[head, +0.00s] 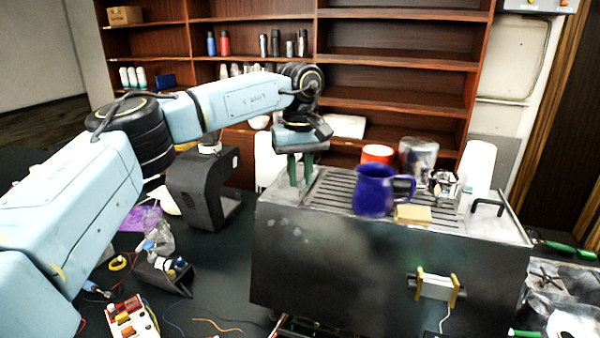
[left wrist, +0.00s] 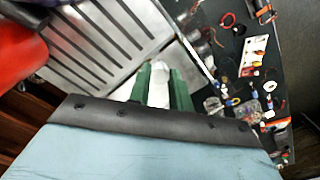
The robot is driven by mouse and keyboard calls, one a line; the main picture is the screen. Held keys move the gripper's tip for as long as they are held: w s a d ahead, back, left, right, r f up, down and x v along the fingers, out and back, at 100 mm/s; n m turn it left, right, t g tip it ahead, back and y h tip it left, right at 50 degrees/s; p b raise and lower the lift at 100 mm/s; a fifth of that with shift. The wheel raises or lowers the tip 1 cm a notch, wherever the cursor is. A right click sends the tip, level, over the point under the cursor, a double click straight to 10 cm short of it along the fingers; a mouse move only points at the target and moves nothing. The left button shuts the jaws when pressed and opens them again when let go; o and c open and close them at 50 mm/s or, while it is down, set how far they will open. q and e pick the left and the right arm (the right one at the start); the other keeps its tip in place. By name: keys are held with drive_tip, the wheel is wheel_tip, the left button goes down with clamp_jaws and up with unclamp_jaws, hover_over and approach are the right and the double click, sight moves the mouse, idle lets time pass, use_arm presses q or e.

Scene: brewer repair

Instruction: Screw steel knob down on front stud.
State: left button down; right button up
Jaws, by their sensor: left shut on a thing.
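The brewer (head: 350,262) is a steel box with a slatted top, and its slats also show in the left wrist view (left wrist: 95,45). My left gripper (head: 301,180) points down at the left end of the brewer's top, its green fingers close together. In the left wrist view the fingers (left wrist: 163,85) are shut on a small pale, shiny piece, which looks like the steel knob (left wrist: 156,92). Most of the knob is hidden by the fingers. I cannot make out the front stud, or whether the knob touches it. My right gripper is not in view.
A blue mug (head: 372,190) and a yellow sponge (head: 412,214) sit on the brewer's top. A red cup (head: 377,154) and a glass jar (head: 418,157) stand behind. A dark grey machine (head: 196,188) stands left. Small parts and wires clutter the dark table at left.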

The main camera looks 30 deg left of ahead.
use_arm(q)
drive_tip(key=n+p, duration=0.1)
drive_tip(key=n, duration=0.3)
drive_tip(key=shift+r+p, duration=0.1)
drive_tip(key=shift+p, duration=0.2)
drive_tip(key=shift+n, duration=0.8)
drive_tip(key=shift+n+p, duration=0.55)
drive_tip(key=shift+n, duration=2.35)
